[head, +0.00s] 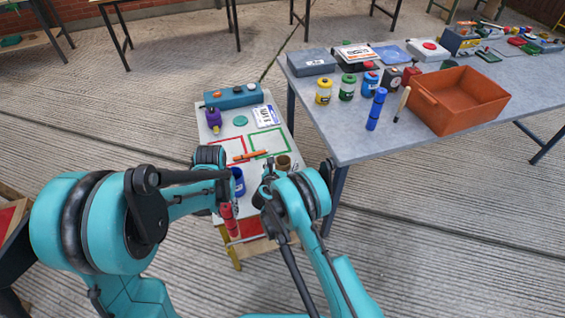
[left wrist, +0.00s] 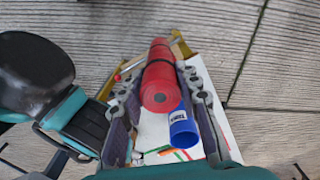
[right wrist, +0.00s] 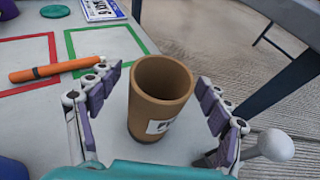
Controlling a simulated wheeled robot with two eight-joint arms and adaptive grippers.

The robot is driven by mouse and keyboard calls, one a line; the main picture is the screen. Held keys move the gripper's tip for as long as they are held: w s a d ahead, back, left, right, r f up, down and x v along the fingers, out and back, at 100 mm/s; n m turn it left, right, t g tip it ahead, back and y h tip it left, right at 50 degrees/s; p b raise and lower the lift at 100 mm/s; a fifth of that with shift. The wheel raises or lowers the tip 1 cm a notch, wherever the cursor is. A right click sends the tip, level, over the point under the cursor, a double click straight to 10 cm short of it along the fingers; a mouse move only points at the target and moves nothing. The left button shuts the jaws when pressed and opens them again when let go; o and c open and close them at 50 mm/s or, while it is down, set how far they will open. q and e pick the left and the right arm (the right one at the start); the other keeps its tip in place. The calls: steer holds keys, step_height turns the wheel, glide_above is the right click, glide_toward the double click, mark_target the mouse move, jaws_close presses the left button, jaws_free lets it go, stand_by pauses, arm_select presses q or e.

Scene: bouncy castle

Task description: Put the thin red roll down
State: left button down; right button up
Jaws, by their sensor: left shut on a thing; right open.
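The thin red roll (left wrist: 160,80) has dark bands and is held between the fingers of my left gripper (left wrist: 160,105), which is shut on it. In the head view the red roll (head: 229,220) hangs near the front end of the small white-topped table (head: 222,165). In the left wrist view a blue cup (left wrist: 183,128) shows just past the roll's near end. My right gripper (right wrist: 158,108) is open, with its fingers on either side of a brown cup (right wrist: 160,92) with a white label. I cannot tell whether they touch it.
An orange stick (head: 250,155) lies across the red outline (head: 230,143) and green outline (head: 270,142) on the small table. A teal box (head: 234,95) stands at its back. A grey table (head: 350,150) on the right holds an orange crate (head: 440,118), a blue roll (head: 376,110) and several jars.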

arm_select(q)
steer(key=shift+s, duration=0.1)
arm_select(e)
steer(key=shift+s+r, duration=0.1)
steer(key=c, duration=1.7)
arm_select(q)
steer(key=w+d+r+m, duration=0.1)
steer(key=w+d+r, duration=0.3)
steer(key=w, duration=0.6)
steer(key=w+d+r, duration=0.3)
steer(key=w, duration=0.7)
steer(key=w+d+r+m, duration=0.1)
steer(key=w+d+r, duration=0.7)
steer(key=d, duration=0.2)
step_height(320, 180, down, 18)
steer(key=shift+s+d+r, duration=0.15)
steer(key=shift+s+d, duration=0.05)
